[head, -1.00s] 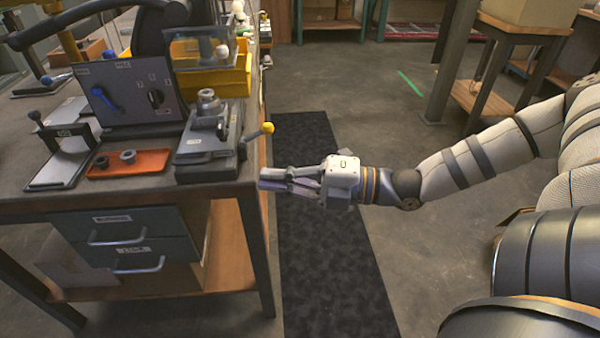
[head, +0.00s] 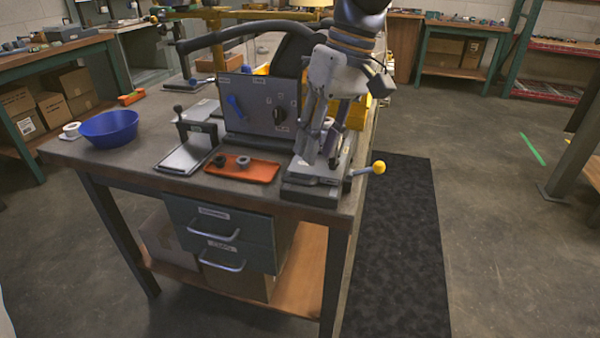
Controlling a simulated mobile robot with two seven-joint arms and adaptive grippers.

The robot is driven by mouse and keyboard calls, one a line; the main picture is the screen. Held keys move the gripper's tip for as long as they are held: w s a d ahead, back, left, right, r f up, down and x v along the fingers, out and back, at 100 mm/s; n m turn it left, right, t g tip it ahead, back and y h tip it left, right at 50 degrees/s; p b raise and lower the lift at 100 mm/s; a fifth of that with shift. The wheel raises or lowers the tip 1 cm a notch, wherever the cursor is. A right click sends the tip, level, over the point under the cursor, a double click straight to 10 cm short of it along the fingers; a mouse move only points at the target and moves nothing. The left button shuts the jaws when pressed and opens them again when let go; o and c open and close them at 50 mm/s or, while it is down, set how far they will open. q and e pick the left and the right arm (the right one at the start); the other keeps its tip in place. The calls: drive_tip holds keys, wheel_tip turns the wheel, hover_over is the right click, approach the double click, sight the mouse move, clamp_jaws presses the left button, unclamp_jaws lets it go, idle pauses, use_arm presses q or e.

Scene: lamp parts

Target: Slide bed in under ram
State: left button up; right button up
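A grey metal fixture (head: 312,190) with a yellow-knobbed lever (head: 379,167) sits at the bench's near right corner. To the left, a pale flat plate (head: 186,160) lies at a dark bracket (head: 197,128) with a black-knobbed handle (head: 178,109). I cannot tell for certain which parts are the bed and the ram. My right gripper (head: 321,161) points down over the grey fixture, its two fingers apart. It hides the fixture's upper part; I cannot tell whether the fingers touch it. My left gripper is not in view.
An orange tray (head: 262,172) with dark rings lies between plate and fixture. A grey panel box (head: 258,102) with a blue handle stands behind. A blue bowl (head: 110,128) is at the bench's left. A yellow bin shows partly behind my gripper. Floor right of the dark mat (head: 410,260) is clear.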

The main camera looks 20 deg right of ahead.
sight(298, 181)
drive_tip(key=w+a+r+n+t+h, duration=0.2)
drive_tip(key=w+a+r+n+h, duration=0.15)
drive_tip(key=n, duration=0.45)
drive_tip(key=shift+h, duration=0.25)
drive_tip(key=x, duration=0.8)
drive_tip(key=s+x, duration=0.1)
drive_tip(key=x, duration=0.3)
drive_tip(key=shift+s+f, duration=0.1)
drive_tip(key=shift+f, duration=0.05)
clamp_jaws()
